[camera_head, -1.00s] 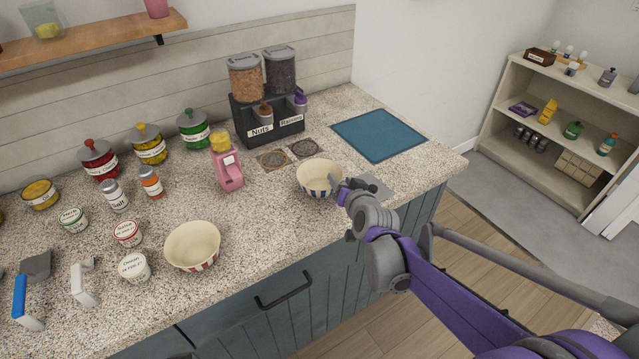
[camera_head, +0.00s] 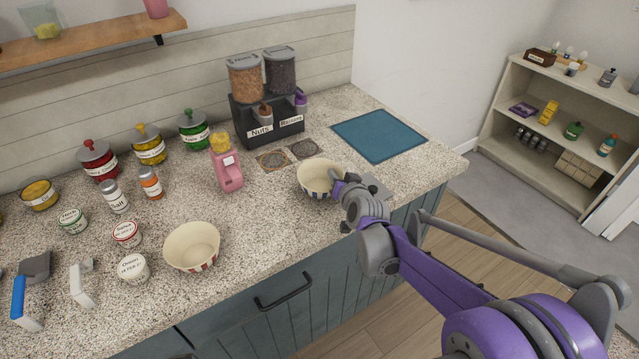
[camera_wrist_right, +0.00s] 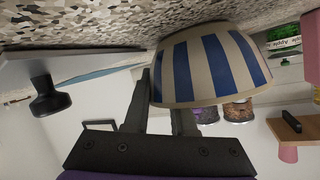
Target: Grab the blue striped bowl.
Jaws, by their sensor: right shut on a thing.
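The blue striped bowl (camera_head: 317,178) is cream inside with blue and cream stripes outside. It stands near the front edge of the counter in the head view. It fills the upper middle of the right wrist view (camera_wrist_right: 212,68), which shows the scene upside down. My right gripper (camera_head: 341,183) is at the bowl's right side. Its two dark fingers (camera_wrist_right: 165,105) are shut on the bowl's rim, one partly hidden behind the bowl. My left gripper is not in view.
A red striped bowl (camera_head: 192,247) stands to the left. A pink dispenser (camera_head: 228,172), the nuts and raisins dispenser (camera_head: 268,115), jars and spice containers stand behind and left. A teal mat (camera_head: 379,135) lies at the right back. The counter between the two bowls is clear.

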